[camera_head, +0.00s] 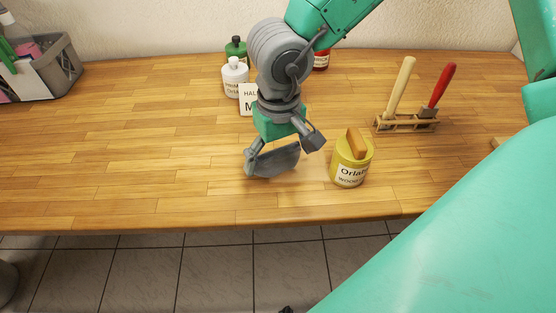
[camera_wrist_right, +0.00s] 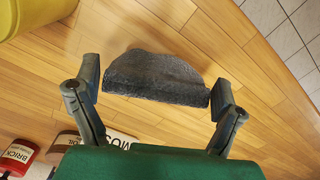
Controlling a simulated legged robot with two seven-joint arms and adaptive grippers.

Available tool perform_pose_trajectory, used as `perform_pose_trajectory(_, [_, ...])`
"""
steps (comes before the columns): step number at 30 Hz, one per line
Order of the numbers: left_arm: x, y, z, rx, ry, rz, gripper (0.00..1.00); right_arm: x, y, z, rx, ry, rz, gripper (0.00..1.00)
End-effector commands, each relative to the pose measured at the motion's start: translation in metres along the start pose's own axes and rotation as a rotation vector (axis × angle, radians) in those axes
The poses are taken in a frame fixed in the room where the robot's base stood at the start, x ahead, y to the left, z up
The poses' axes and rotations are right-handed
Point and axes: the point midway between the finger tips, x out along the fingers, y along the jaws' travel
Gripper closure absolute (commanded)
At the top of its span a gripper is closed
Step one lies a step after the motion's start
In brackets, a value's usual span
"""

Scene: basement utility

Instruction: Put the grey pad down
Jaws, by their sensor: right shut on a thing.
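The grey pad (camera_head: 274,161) is a dark, rough-faced piece with one curved edge and one straight edge. My right gripper (camera_head: 282,153) is shut on it, with one finger at each end. It is over the front middle of the wooden worktop, left of the yellow tin. In the right wrist view the pad (camera_wrist_right: 155,77) spans between the two fingers of the right gripper (camera_wrist_right: 155,95), with worktop planks behind it. I cannot tell whether its lower edge touches the wood. My left gripper is not in view.
The yellow tin (camera_head: 349,172) with a wooden-backed piece on top stands close right. A wooden rack (camera_head: 405,124) holds two handled tools. A grey basket (camera_head: 52,72) is far left. The worktop's left middle is clear.

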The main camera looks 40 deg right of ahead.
Motion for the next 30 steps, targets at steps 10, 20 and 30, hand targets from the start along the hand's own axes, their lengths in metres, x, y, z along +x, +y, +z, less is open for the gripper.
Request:
perform_pose_trajectory(10, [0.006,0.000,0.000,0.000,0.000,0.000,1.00,0.021,0.002,-0.001,-0.001,0.000,-0.001,0.33])
perform_pose_trajectory(20, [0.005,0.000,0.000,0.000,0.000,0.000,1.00,0.021,0.002,0.000,-0.001,0.000,-0.001,0.00])
perform_pose_trajectory(30, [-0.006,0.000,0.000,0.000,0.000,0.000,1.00,-0.017,0.001,-0.001,0.001,0.004,-0.003,0.00])
